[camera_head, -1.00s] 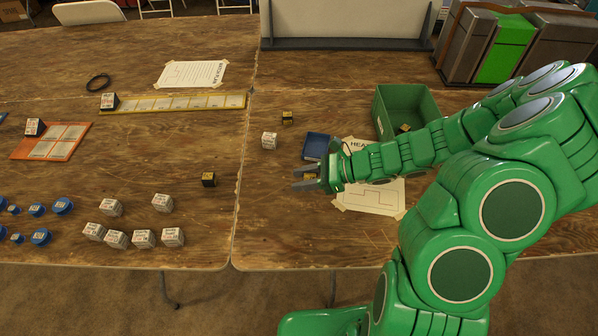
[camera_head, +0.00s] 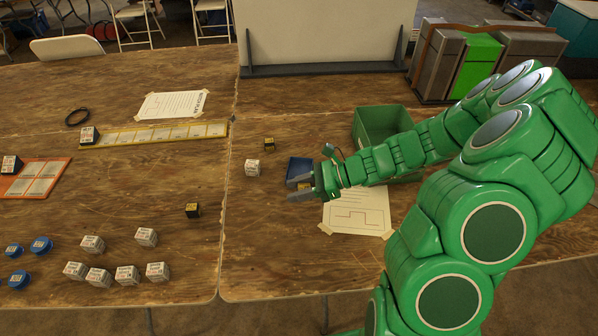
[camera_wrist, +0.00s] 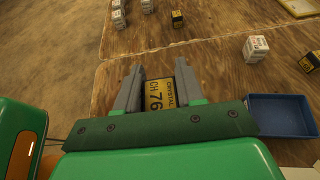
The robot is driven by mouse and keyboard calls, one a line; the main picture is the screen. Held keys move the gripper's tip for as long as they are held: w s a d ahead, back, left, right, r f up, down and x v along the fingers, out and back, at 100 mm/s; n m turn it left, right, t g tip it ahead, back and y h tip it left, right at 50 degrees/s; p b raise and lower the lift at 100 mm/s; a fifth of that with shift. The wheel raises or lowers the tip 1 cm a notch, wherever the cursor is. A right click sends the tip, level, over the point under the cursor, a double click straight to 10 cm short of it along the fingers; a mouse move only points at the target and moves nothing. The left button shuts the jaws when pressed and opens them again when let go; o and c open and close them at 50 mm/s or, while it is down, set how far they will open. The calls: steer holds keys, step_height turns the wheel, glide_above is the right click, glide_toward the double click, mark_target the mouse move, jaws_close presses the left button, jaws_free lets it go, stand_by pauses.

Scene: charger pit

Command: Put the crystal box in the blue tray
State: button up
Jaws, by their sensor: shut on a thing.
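The crystal box (camera_wrist: 158,94), black with a yellow label reading CRYSTAL, sits between the two grey fingers of my gripper (camera_wrist: 155,82) in the wrist view. My gripper is shut on it. In the head view my gripper (camera_head: 291,187) points left, with a yellow bit of the box (camera_head: 305,186) showing between the fingers. The blue tray (camera_head: 298,165) lies just behind my gripper, partly hidden by the upper finger. In the wrist view the tray (camera_wrist: 282,116) is to the right of the fingers, looks empty where visible, and is apart from the box.
A white box (camera_head: 252,168) and a small black-and-yellow box (camera_head: 269,145) stand left of the tray. Another dark box (camera_head: 193,210) is further left. A green bin (camera_head: 380,124) stands behind my arm. A paper sheet (camera_head: 357,210) lies right of my gripper.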

steer(key=shift+n, duration=0.3)
steer(key=shift+w+a+f, duration=0.4)
steer(key=shift+w+f, duration=1.05)
steer(key=shift+w, duration=1.5)
steer(key=shift+w+a+f, duration=0.35)
steer(key=shift+w+f, duration=1.1)
steer(key=shift+w, duration=1.45)
steer(key=shift+w+a+f, duration=0.4)
steer(key=shift+w+f, duration=1.05)
steer(key=shift+w, duration=1.5)
steer(key=shift+f, duration=1.3)
steer(key=shift+f, duration=0.15)
steer(key=o, duration=1)
